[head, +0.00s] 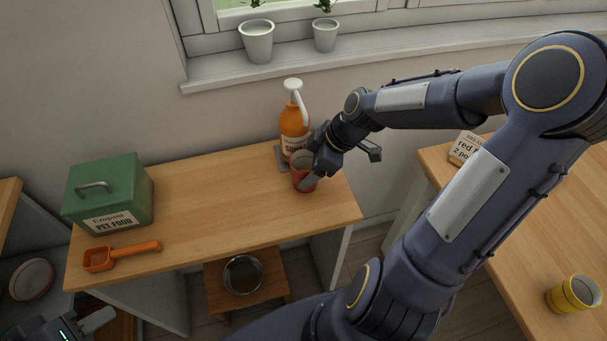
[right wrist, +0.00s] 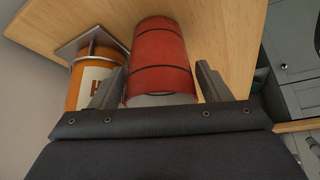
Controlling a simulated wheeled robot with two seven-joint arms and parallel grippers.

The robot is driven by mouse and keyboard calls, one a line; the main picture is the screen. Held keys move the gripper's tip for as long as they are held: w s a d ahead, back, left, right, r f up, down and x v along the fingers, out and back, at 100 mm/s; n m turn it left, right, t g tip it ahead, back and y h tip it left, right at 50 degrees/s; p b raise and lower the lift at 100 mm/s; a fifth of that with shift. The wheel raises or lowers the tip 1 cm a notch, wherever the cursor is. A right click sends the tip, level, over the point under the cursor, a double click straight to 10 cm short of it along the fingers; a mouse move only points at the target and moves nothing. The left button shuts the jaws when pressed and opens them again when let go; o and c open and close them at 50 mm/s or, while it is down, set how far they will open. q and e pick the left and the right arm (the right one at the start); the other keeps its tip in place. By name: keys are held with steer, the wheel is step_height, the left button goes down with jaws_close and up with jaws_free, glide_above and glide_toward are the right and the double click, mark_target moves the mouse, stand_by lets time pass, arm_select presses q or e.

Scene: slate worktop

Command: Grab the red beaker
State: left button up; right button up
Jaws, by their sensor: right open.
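The red beaker (head: 298,178) stands near the right end of the wooden worktop in the head view. In the right wrist view the red beaker (right wrist: 158,55) lies between the two fingers, with dark rings around it. My right gripper (head: 312,167) is open at the beaker, one finger on each side; it also shows in the right wrist view (right wrist: 157,84). A gap shows by the right finger; whether the left finger touches is unclear. Part of my left gripper (head: 95,321) shows at the bottom left of the head view, away from the beaker; its jaws cannot be made out.
An orange pump bottle (head: 294,125) stands on a grey base just behind the beaker. A green pet food box (head: 112,192) and an orange scoop (head: 120,256) are at the worktop's left end. The worktop's middle is clear. A yellow cup (head: 573,294) stands on the right table.

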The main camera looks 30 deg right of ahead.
steer(key=shift+x, duration=1.1)
steer(key=c, duration=0.8)
steer(key=shift+c, duration=0.2)
steer(key=shift+r, duration=0.15)
